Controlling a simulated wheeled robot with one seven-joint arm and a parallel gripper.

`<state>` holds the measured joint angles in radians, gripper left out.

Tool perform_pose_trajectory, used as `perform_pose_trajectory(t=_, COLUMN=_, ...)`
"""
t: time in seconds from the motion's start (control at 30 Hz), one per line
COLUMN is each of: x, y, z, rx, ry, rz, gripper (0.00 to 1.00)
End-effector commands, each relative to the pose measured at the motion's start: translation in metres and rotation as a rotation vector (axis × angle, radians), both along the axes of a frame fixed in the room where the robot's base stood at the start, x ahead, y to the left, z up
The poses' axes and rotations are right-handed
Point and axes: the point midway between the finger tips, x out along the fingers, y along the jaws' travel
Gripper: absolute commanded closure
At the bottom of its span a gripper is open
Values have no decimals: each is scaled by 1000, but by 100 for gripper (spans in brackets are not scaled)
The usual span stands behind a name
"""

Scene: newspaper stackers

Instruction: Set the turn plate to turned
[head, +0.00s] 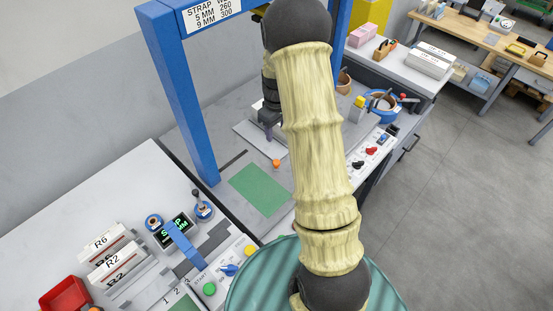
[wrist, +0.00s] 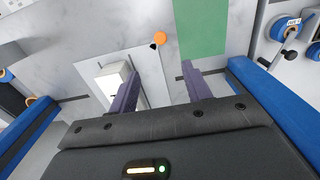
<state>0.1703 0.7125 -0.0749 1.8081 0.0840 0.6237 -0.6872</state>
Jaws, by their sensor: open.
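A pale grey square plate (head: 250,133), which looks like the turn plate, lies on the grey work surface under the blue frame. An orange knob (head: 276,163) is by its near edge. In the wrist view the plate (wrist: 150,72) lies at an angle, with the orange knob (wrist: 159,38) at its corner and a white block (wrist: 113,80) on it. My gripper (head: 268,127) points down above the plate. In the wrist view its two dark fingers (wrist: 160,84) are apart with nothing between them. My arm hides part of the plate in the head view.
A green rectangle (head: 258,190) lies on the surface nearer than the plate. A blue frame (head: 183,95) stands around the work area. A control panel (head: 368,158) with knobs is at the right. White boxes (head: 113,259) and a display (head: 174,231) occupy the left bench.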

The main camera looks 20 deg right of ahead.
Motion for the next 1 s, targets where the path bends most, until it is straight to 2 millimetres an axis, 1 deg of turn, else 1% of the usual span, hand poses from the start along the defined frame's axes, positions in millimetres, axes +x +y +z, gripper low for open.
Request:
perform_pose_trajectory(t=0.5, x=-2, y=0, z=-77, rx=0, ry=4, rz=0, gripper=51)
perform_pose_trajectory(t=1.0, x=-1, y=0, z=-144, rx=0, ry=2, rz=-1, gripper=51)
